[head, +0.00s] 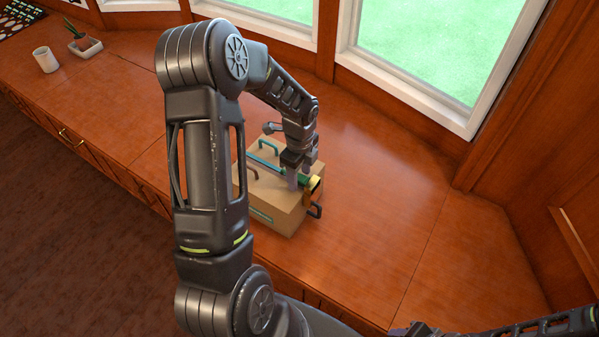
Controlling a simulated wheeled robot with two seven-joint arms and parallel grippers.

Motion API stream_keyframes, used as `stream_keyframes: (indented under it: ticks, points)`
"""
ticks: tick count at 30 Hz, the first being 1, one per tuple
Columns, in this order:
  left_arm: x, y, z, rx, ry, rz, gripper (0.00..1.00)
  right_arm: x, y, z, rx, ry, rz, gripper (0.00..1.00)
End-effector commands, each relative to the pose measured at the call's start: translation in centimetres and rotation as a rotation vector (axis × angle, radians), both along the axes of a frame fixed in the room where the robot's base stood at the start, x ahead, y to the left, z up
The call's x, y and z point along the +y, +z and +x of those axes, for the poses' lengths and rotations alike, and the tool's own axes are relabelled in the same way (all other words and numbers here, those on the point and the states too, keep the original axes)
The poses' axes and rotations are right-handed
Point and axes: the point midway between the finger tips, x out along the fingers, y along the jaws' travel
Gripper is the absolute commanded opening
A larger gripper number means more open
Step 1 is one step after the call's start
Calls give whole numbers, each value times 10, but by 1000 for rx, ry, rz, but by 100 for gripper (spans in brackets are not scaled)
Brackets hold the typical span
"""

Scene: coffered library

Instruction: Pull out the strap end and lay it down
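A tan box (265,207) stands on the wooden counter. A teal strap (262,162) runs along its top, and a teal handle (268,147) stands up near its far side. A dark green piece with a gold end (316,183) is at the box's right edge, with a brown strap piece (307,199) hanging below it. My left gripper (301,178) points down at the green piece, its fingers on either side. I cannot tell if they grip it. My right arm shows at the bottom right; its dark end (416,330) is cut off by the frame.
The counter (390,215) is clear to the right of the box. A white cup (45,60) and a small potted plant (83,45) stand far left. Windows (430,50) line the back, and a wood panel wall rises on the right.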

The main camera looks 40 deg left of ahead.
Motion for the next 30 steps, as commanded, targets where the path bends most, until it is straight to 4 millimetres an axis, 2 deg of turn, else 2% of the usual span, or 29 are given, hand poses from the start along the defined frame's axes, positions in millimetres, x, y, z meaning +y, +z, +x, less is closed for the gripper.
stream_keyframes:
  ticks: [2, 18, 30]
  points:
    - [0, 0, 0, 0, 0, 0, 44, 0, 0, 0, 0, 0, 0, 36]
    - [0, 0, 0, 0, 0, 0, 0, 0, 0, 0, 0, 0, 0, 36]
    - [3, 0, 0, 0, 1, 0, 0, 0, 0, 0, 0, 0, 0, 36]
